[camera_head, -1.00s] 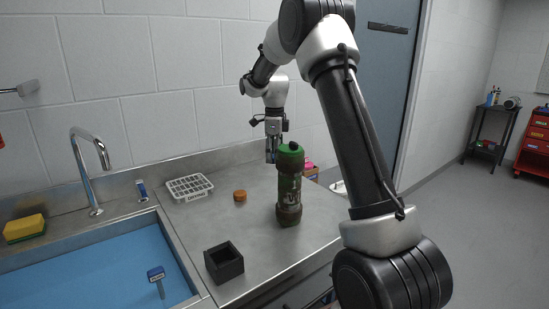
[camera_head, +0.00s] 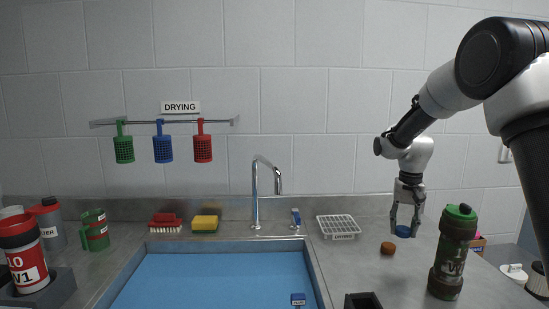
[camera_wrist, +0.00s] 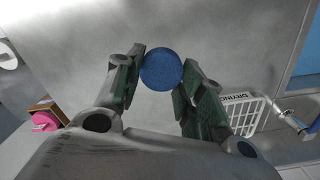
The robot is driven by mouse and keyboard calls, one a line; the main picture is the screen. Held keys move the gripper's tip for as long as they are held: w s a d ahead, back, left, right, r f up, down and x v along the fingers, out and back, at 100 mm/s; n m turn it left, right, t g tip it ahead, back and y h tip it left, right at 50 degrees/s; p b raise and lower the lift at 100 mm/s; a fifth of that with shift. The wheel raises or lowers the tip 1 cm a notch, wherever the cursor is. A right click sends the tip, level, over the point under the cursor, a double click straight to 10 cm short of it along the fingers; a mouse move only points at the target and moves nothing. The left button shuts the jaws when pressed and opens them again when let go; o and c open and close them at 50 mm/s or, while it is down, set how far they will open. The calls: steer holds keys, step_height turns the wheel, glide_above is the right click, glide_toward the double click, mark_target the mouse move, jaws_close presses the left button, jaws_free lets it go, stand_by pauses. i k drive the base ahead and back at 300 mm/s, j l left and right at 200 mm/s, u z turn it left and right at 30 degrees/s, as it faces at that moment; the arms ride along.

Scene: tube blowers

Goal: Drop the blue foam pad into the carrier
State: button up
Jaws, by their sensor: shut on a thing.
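The blue foam pad (camera_head: 403,231) is a small round disc. It also shows in the wrist view (camera_wrist: 161,69), pinched between both fingertips. My gripper (camera_head: 404,225) is shut on it and holds it over the right part of the counter, beyond the green bottle. Three perforated cups hang from a wall rail under a "DRYING" sign: green (camera_head: 124,147), blue (camera_head: 163,146) and red (camera_head: 203,146). I cannot tell whether one of these is the carrier.
A green-capped bottle (camera_head: 453,254) stands right of the gripper. A brown-orange cap (camera_head: 387,248), white drying rack (camera_head: 338,226) and black box (camera_head: 363,300) are on the counter. The blue-bottomed sink (camera_head: 220,280) and tap (camera_head: 257,195) lie left. Bottles (camera_head: 24,257) crowd the far left.

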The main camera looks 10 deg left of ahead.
mark_target(33, 280)
steer(key=k+j+u, duration=0.15)
steer(key=j, duration=0.2)
steer(key=k+j+u, duration=0.2)
steer(key=j, duration=0.15)
steer(key=j+u, duration=0.15)
steer(key=j, duration=0.25)
steer(key=k+j+u, duration=0.15)
steer(key=j, duration=0.25)
steer(key=i+l, duration=0.05)
